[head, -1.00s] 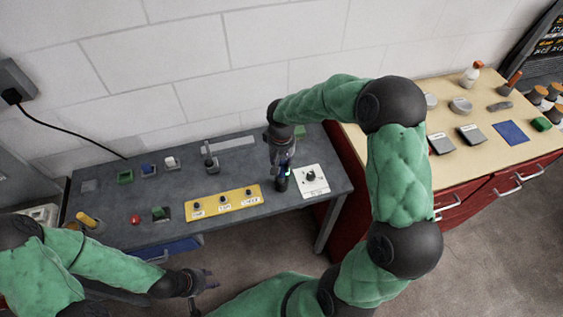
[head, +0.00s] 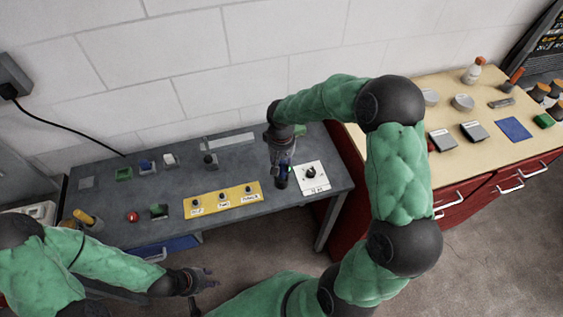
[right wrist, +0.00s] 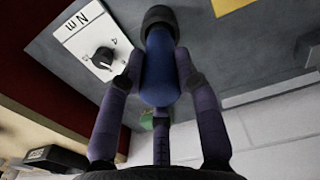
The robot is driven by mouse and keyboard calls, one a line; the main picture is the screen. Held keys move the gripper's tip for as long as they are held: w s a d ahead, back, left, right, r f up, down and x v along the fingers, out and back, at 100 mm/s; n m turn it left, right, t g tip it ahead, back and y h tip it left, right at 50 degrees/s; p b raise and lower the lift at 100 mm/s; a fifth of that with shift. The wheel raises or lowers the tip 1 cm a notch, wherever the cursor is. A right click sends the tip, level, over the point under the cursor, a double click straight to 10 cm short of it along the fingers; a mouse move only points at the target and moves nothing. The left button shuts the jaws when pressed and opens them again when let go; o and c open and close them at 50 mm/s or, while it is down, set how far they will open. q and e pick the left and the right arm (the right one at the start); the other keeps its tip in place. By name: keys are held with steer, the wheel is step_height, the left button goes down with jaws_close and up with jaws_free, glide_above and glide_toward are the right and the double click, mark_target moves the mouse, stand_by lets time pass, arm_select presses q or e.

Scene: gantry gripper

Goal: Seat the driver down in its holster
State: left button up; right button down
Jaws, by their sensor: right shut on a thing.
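The driver (right wrist: 160,68) has a blue rounded body. My right gripper (right wrist: 160,75) is shut on it, one finger on each side, in the right wrist view. A dark round cup (right wrist: 160,16), apparently the holster, is at the driver's far end; I cannot tell how deep the driver sits in it. In the head view my right gripper (head: 282,165) points down above the dark holster (head: 281,182), between the yellow panel and the white dial plate; the gripper hides most of the driver. My left gripper (head: 210,279) is open and empty in front of the bench.
The white dial plate (head: 313,178) is close to the right of the holster. The yellow panel (head: 222,200) with knobs is to its left. Several small blocks and a red button (head: 132,217) are further left on the grey bench (head: 110,208). A wooden-topped red cabinet (head: 475,160) stands right.

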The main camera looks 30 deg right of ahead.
steer(key=shift+f+b, duration=0.4)
steer(key=shift+f, duration=0.2)
steer(key=c, duration=0.8)
jaws_free()
step_height(320, 180, up, 12)
steer(key=shift+r, duration=0.1)
